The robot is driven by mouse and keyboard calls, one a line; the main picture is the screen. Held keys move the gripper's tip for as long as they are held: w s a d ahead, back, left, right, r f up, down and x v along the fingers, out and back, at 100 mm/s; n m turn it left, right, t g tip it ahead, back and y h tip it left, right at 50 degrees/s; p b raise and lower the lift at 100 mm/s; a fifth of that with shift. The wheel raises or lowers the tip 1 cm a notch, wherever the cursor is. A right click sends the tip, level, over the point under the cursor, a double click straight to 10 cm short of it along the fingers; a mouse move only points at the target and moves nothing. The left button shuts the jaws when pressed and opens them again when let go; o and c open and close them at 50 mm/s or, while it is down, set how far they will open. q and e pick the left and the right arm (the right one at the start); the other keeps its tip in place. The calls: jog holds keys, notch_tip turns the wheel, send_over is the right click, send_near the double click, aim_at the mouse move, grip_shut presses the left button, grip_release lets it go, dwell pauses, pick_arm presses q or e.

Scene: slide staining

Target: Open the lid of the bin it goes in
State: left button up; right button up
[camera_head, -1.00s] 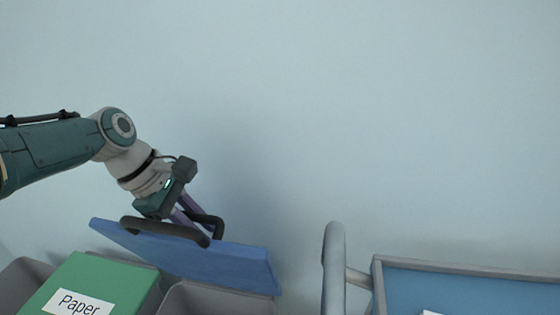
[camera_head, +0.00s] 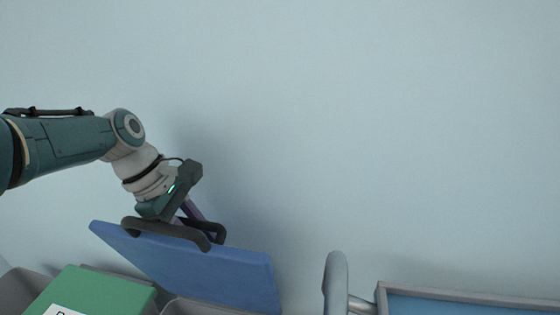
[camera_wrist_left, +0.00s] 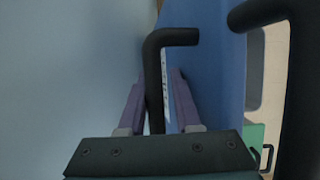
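A blue bin lid (camera_head: 205,272) is swung up and stands tilted, with a dark bar handle (camera_head: 165,231) near its top edge. It fills much of the left wrist view (camera_wrist_left: 215,75). My left gripper (camera_head: 196,220) is at this handle. In the left wrist view the handle's dark bar (camera_wrist_left: 154,75) passes between the two purple fingers (camera_wrist_left: 156,95), which look closed on it. The grey bin (camera_head: 185,307) under the blue lid shows only as a rim at the bottom edge. My right gripper is out of view.
A green lid (camera_head: 95,290) with a partly cut-off white label lies shut to the left of the blue one. A grey bin (camera_head: 20,288) stands further left. A blue-topped cart (camera_head: 450,307) with a grey rail (camera_head: 336,280) is at right. A plain wall stands behind.

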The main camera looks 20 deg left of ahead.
pick_arm(q)
jog(key=p+v, duration=0.6)
jog(key=v, duration=0.3)
jog(key=shift+w+r+p, duration=0.1)
jog(key=shift+r+p, duration=0.05)
jog(key=shift+p, duration=0.25)
jog(key=shift+a+r, duration=0.2)
jog(key=shift+r, duration=0.15)
